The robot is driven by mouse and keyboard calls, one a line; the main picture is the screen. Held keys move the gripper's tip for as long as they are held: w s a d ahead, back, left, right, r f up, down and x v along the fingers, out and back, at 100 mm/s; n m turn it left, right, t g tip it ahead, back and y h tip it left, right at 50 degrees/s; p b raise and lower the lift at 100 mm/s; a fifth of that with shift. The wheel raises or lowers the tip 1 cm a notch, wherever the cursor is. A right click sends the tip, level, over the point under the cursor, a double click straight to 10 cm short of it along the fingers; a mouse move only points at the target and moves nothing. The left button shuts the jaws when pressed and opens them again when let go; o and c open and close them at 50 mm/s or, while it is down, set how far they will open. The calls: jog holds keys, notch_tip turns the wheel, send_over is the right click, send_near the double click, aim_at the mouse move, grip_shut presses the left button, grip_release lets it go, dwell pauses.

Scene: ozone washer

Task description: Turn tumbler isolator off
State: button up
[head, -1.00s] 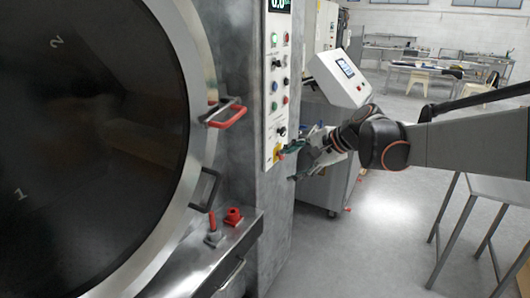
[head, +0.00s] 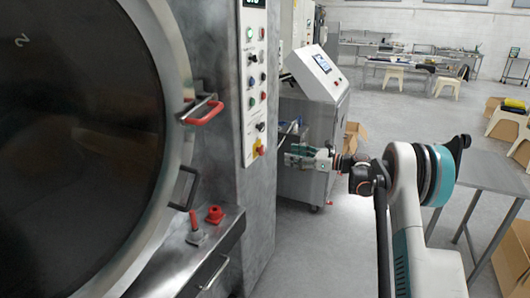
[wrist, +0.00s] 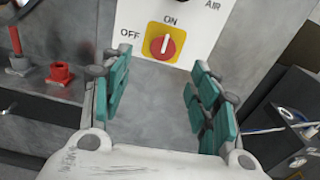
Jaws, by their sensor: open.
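The tumbler isolator is a red rotary knob (wrist: 161,47) on a yellow plate, with OFF printed to its left and ON above it. The white mark on the knob points up towards ON. In the head view the isolator (head: 260,150) sits at the bottom of the white control panel. My gripper (wrist: 160,64) is open and empty, its teal finger pads to the left and right below the knob in the wrist view. In the head view my gripper (head: 290,156) is right of the panel, apart from the isolator.
The washer's large round door (head: 80,140) with a red handle (head: 206,113) is left of the panel. A red lever (head: 195,222) and red button (head: 214,214) stand on the ledge below. A console cabinet (head: 318,72) stands behind my gripper. A metal table (head: 480,180) is at right.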

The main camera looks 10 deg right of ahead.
aim_at(263, 150)
jog(key=shift+m, duration=0.3)
jog(key=b+x, duration=0.1)
jog(key=x, duration=0.3)
jog(key=b+x, duration=0.1)
jog(key=x, duration=0.3)
jog(key=b+x, duration=0.1)
jog(key=x, duration=0.4)
jog(key=shift+w+d+f, duration=0.2)
jog(key=shift+w+f, duration=0.15)
jog(key=shift+w, duration=0.05)
jog(key=c, duration=1)
